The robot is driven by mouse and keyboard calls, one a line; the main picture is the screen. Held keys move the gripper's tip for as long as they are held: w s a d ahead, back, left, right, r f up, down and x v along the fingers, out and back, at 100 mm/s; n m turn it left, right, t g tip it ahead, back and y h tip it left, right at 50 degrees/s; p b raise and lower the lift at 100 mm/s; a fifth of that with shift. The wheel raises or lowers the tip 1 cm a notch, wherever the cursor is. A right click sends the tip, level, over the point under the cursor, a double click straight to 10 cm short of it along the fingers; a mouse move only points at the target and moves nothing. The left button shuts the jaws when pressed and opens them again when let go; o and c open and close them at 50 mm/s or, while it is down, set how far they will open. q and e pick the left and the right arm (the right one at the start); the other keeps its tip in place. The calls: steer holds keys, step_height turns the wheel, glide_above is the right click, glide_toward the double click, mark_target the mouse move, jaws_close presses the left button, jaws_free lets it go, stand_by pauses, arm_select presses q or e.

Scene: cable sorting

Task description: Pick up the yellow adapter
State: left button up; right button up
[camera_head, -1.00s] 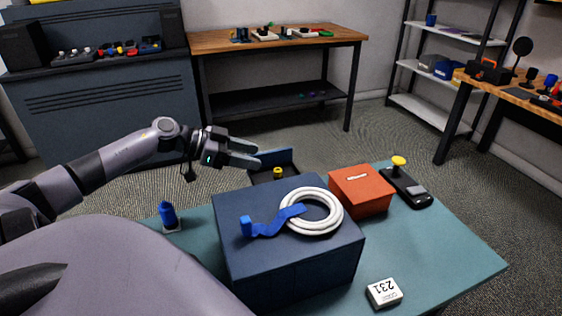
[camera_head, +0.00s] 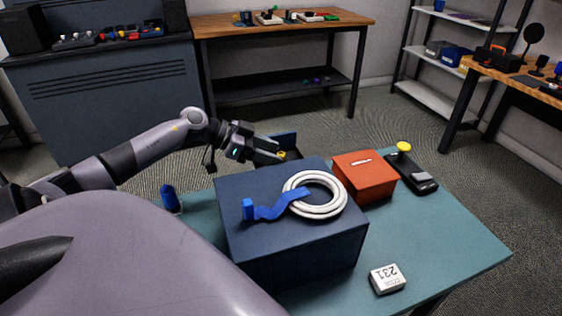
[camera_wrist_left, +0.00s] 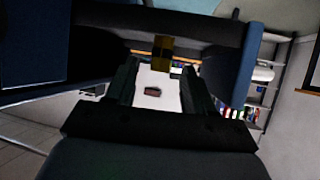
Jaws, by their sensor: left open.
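The yellow adapter (camera_head: 282,155) is a small yellow piece at the dark open-topped bin (camera_head: 284,138) behind the navy box. In the left wrist view the adapter (camera_wrist_left: 163,52) shows at the upper middle, in line with the gap between my fingers. My left gripper (camera_head: 274,152) is open, with its fingertips at the bin beside the adapter and partly covering it. In the left wrist view my left gripper (camera_wrist_left: 161,68) has its two dark fingers apart. I cannot tell whether they touch the adapter. My right gripper is not in view.
A navy box (camera_head: 295,235) bears a white cable coil (camera_head: 337,208) and a blue strap (camera_head: 270,211). An orange box (camera_head: 366,183) and a black device with a yellow knob (camera_head: 404,148) stand right.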

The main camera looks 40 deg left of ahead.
arm_select(q)
steer(key=shift+w+d+f, duration=0.2)
steer(key=shift+w+d, duration=0.05)
steer(key=shift+w, duration=0.05)
steer(key=shift+c, duration=0.3)
jaws_close()
steer(key=shift+r, duration=0.1)
